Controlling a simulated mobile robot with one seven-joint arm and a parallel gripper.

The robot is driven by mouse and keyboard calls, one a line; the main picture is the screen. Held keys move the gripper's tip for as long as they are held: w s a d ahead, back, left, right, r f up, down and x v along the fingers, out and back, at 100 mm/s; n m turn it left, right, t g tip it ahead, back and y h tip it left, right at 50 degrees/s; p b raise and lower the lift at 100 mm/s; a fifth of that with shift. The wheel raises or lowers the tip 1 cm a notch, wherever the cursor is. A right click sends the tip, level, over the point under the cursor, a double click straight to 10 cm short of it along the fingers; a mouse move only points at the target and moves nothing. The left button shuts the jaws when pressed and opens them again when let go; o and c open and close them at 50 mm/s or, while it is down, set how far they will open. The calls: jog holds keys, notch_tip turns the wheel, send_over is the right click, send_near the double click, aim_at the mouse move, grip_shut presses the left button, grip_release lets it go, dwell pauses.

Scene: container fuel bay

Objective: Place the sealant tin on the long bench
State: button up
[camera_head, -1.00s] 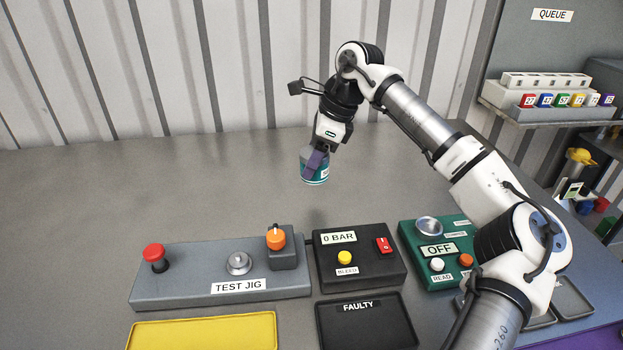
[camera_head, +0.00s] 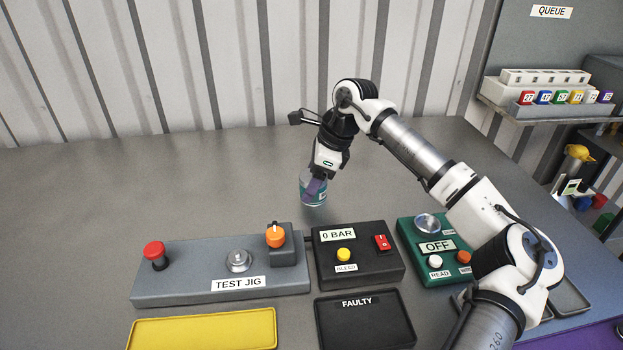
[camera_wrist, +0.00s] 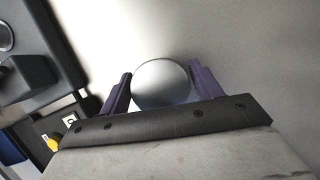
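The sealant tin (camera_head: 313,198), a small teal and pale can with a light round lid, is upright or nearly so between the purple fingers of my gripper (camera_head: 316,184). The tin is over the grey long bench (camera_head: 90,190), behind the pressure box. I cannot tell whether its base touches the bench top.
The test jig (camera_head: 220,270), black 0 BAR box (camera_head: 360,262), faulty tray (camera_head: 365,322), yellow mat (camera_head: 205,330) and green OFF box (camera_head: 440,262) stand in front. A corrugated wall (camera_head: 240,60) is behind. The bench's left and back are clear.

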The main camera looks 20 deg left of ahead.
jog(key=shift+o, duration=1.1)
jog(key=shift+r, duration=0.2)
jog(key=s+b+v, duration=0.1)
jog(key=v, duration=1.1)
jog(key=shift+w, duration=0.45)
